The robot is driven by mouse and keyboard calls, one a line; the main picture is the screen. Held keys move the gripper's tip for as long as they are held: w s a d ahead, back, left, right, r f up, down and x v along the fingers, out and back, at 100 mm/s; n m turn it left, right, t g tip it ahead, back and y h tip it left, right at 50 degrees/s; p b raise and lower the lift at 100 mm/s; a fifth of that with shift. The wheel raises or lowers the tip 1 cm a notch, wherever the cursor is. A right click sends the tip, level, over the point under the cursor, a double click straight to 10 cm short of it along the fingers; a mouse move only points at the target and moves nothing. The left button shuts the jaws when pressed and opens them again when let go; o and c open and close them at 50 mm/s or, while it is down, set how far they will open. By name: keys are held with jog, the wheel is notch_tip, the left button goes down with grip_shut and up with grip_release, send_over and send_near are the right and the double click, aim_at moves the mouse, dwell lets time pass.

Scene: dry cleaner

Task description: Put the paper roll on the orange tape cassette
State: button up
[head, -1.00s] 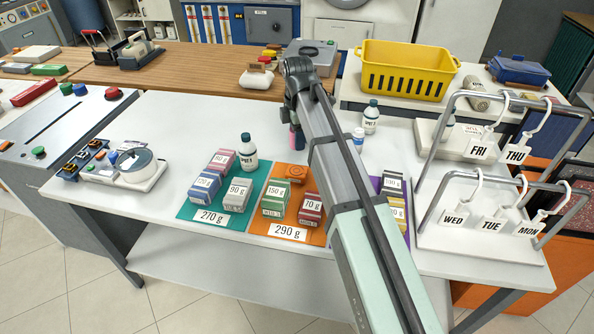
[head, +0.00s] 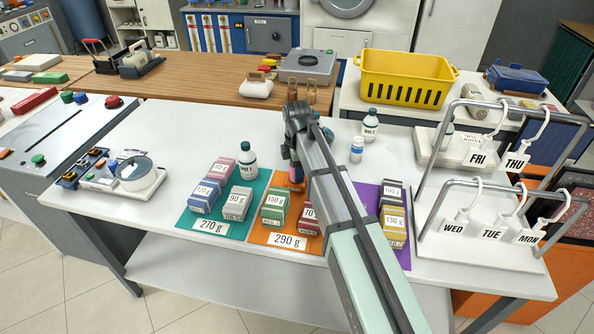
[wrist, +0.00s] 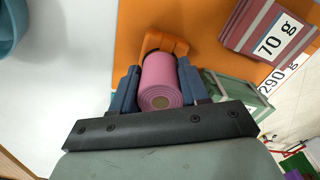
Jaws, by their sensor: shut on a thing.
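The paper roll (wrist: 160,80) is pink and sits between the two blue fingers of my gripper (wrist: 157,75), which is shut on it. Its near end, with a tan core, faces the wrist camera. The orange tape cassette (wrist: 162,42) shows just beyond the roll's far end in the wrist view, on the orange mat (wrist: 200,15). The roll's far end overlaps the cassette in that view; I cannot tell whether they touch. In the head view my gripper (head: 295,170) is over the back part of the orange mat, and the cassette is hidden behind it.
Beside the gripper on the orange mat stand a green 150 g box (head: 274,205) and a dark red 70 g box (head: 309,216). A white bottle (head: 248,160) stands to the left. A teal mat (head: 240,225) and a purple mat (head: 370,190) flank the orange one.

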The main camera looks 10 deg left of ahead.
jog(key=shift+f, duration=0.25)
jog(key=o, duration=1.1)
jog(key=shift+c, duration=0.2)
jog(key=shift+r, duration=0.2)
notch_tip(320, 180, up, 12)
